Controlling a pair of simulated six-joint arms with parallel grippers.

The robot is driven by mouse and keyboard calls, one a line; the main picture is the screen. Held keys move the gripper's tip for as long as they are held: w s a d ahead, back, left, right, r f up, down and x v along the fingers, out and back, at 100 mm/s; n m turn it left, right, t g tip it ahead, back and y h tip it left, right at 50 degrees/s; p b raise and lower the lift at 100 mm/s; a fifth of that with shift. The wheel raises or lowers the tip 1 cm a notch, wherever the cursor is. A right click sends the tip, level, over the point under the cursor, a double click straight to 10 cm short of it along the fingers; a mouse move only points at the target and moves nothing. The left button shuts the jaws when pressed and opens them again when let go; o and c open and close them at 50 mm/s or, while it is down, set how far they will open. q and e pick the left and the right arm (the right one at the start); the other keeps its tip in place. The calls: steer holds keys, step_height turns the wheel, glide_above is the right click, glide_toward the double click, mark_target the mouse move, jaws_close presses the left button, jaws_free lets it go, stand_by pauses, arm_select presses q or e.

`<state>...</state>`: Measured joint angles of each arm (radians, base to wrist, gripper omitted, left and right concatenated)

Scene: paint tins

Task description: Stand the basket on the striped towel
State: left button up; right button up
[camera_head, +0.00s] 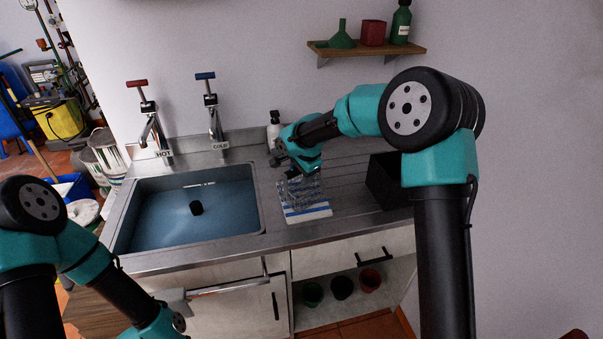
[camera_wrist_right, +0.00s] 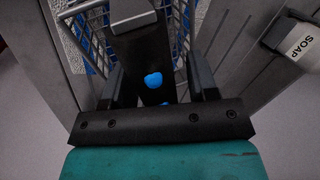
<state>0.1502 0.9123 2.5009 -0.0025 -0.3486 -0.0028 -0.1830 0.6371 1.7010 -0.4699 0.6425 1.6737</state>
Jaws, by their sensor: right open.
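The wire basket (camera_head: 300,190) looks upright over the blue-and-white striped towel (camera_head: 308,214) on the counter right of the sink, and appears to stand on it. My right gripper (camera_head: 290,171) is at the top of the basket, with its jaws open. In the right wrist view the basket's wire mesh (camera_wrist_right: 92,32) shows below the gripper, and a dark bar with blue spots (camera_wrist_right: 143,50), perhaps the basket's handle, lies between the spread fingers. The arm hides part of the basket. My left arm comes in at lower left; its gripper is out of view.
A soap bottle (camera_head: 274,131) stands behind the gripper. A black box (camera_head: 384,180) is on the counter to the right. The sink (camera_head: 185,212) with two taps is on the left. A wall shelf (camera_head: 366,48) holds a funnel, a red pot and a green bottle.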

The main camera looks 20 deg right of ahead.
steer(key=shift+r, duration=0.1)
steer(key=v, duration=1.2)
steer(key=shift+r, duration=0.1)
